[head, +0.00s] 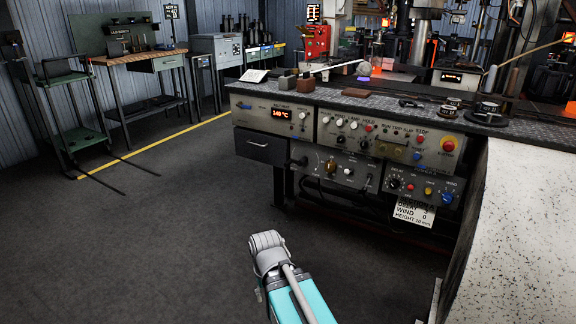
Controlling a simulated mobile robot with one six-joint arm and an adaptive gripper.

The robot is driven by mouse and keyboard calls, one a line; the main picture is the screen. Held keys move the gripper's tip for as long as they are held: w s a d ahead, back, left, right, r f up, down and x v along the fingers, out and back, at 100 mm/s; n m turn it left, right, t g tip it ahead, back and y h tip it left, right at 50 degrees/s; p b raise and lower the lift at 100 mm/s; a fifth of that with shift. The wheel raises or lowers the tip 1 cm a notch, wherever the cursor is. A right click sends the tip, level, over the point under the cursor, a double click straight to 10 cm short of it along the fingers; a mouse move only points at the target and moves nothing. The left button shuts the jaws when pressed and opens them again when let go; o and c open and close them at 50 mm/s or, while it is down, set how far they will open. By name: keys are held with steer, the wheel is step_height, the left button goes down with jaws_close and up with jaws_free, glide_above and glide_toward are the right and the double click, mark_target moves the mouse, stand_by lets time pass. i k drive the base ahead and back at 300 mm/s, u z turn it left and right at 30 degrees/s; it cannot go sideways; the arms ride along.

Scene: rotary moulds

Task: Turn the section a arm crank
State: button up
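A console (430,125) with several control panels stands right of centre. A white card (414,213) hangs below its lower right panel; its top line seems to read "section A", with delay, wind and height lines under it. The lower right panel (425,185) bears a black knob and coloured buttons. A small dark handle (298,162) sticks out beside the lower middle panel; I cannot tell whether it is the arm crank. My arm's turquoise link and grey joint rise from the bottom centre, well short of the console. My gripper is not in view.
A grey drawer (260,146) sits at the console's left end. A speckled pale surface (520,240) closes off the right. A green cart (75,110) and a wooden workbench (140,58) stand at the back left. The dark floor (160,240) is clear at left and centre.

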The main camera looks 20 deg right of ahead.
mark_target(301, 161)
steer(key=z, duration=0.45)
steer(key=i, duration=1.2)
steer(key=u, duration=0.45)
